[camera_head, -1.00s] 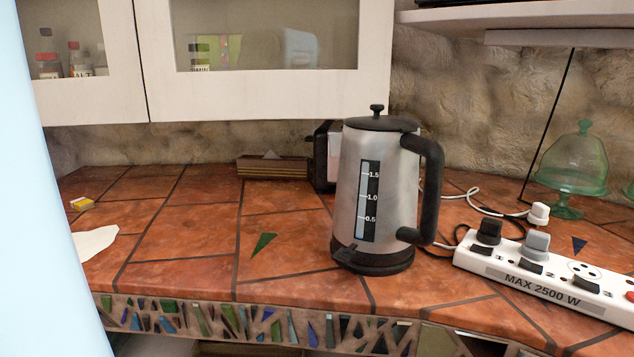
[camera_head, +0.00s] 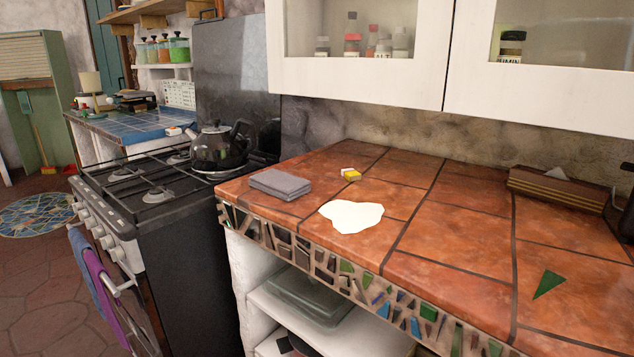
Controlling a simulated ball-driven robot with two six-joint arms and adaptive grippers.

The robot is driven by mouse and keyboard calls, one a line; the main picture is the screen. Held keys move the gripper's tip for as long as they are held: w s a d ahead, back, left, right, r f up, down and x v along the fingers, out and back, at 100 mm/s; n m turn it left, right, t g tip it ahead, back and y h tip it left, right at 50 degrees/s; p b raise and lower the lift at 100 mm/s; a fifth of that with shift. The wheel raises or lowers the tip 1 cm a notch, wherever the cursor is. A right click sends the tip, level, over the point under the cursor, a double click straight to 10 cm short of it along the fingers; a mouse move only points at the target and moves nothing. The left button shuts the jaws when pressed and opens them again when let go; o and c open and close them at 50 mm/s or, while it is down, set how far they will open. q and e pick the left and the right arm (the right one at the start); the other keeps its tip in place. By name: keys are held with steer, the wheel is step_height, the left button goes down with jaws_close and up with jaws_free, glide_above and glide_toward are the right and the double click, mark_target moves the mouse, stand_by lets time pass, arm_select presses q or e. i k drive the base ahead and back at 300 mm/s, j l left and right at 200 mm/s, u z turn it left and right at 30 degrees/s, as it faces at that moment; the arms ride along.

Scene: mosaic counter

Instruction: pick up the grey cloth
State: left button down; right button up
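The grey cloth (camera_head: 280,184) lies folded flat on the left end of the terracotta-tiled counter (camera_head: 460,213), close to the edge beside the stove. Nothing covers it. Neither of my grippers shows in the head view.
A white irregular patch (camera_head: 352,216) lies on the counter right of the cloth, with a small yellow and white block (camera_head: 350,174) behind it. A dark kettle (camera_head: 218,149) stands on the stove (camera_head: 150,192) at left. White wall cabinets (camera_head: 395,79) hang above the counter. A tissue box (camera_head: 570,191) sits at right.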

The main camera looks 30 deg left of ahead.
mark_target(285, 186)
steer(key=u, duration=1)
steer(key=i+j, duration=0.15)
